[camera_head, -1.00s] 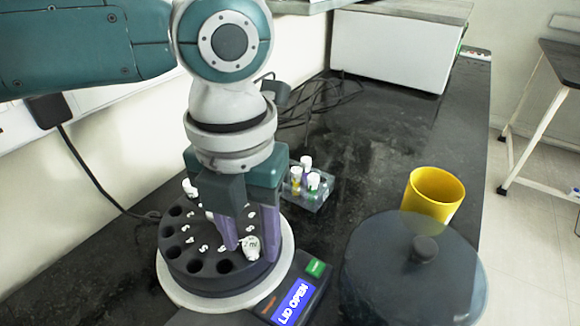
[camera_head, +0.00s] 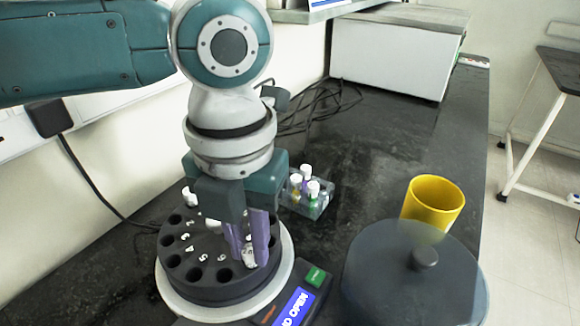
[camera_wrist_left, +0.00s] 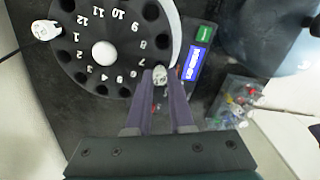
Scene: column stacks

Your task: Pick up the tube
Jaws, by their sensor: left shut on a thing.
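A white-capped tube (camera_head: 249,256) stands in the front right of the black round rotor (camera_head: 205,292) of the centrifuge. My left gripper (camera_head: 250,262) points down over the rotor with its purple fingers shut on this tube. In the left wrist view the tube's white cap (camera_wrist_left: 159,75) lies between the fingertips (camera_wrist_left: 160,78). The lower part of the tube is hidden. A second white-capped tube (camera_head: 190,195) sits on the rotor's back left; it also shows in the left wrist view (camera_wrist_left: 46,30). My right gripper is not in view.
A clear rack (camera_head: 318,205) with several capped tubes stands behind the centrifuge. A panel reading "LID OPEN" (camera_head: 294,308) is at its front right. A round dark lid (camera_head: 385,285) and a yellow cup (camera_head: 433,203) stand to the right. Black cables lie farther back.

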